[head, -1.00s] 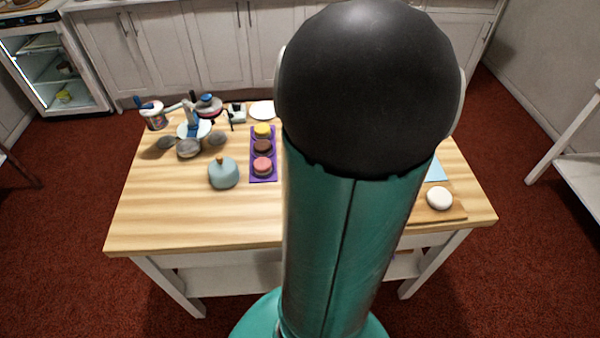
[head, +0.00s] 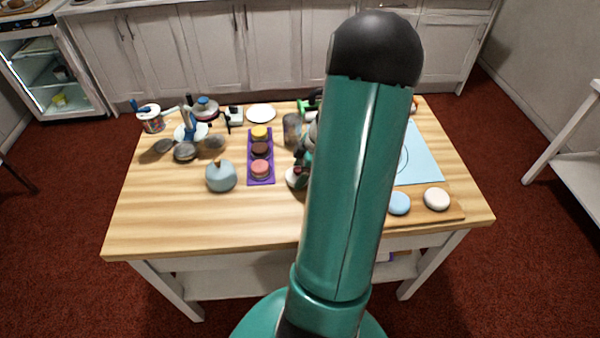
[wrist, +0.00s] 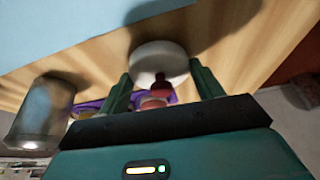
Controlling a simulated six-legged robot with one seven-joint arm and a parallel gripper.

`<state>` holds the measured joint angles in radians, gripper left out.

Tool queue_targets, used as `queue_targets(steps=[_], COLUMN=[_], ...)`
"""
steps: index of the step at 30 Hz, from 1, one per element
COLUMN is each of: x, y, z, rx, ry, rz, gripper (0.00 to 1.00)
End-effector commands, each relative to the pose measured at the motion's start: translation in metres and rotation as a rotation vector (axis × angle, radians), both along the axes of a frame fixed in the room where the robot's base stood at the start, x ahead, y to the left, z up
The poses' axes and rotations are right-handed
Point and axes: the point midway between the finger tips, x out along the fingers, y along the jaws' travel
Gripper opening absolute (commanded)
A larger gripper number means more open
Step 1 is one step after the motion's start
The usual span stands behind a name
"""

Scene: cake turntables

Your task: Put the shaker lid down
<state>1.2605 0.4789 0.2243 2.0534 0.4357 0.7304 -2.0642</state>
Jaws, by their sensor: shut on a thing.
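The shaker lid, a round white disc with a dark red knob, shows in the wrist view (wrist: 157,58). It also shows just left of my arm in the head view (head: 295,178). My gripper (wrist: 160,72) is shut on the lid, with one green finger at each side of it. A shadow lies on the wood beside the lid; I cannot tell whether the lid touches the table. A grey metal cylinder, probably the shaker (head: 292,128), stands behind the lid; it also shows at left in the wrist view (wrist: 42,112). My arm hides part of the gripper in the head view.
A blue mat (head: 425,163) and a wooden board (head: 450,212) with two round pieces lie at right. The front of the wooden table (head: 190,225) is clear.

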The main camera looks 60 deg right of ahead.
Motion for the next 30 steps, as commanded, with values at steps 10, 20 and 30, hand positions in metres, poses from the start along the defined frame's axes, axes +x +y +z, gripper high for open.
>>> queue_targets(steps=[10, 20, 30], x=[0.000, 0.000, -0.003], y=[0.000, 0.000, -0.003], z=[-0.010, -0.013, 0.001], rx=[-0.001, -0.001, -0.005], ry=[-0.001, -0.001, -0.002], rz=[0.001, 0.001, -0.001], gripper=[0.45, 0.88, 0.88])
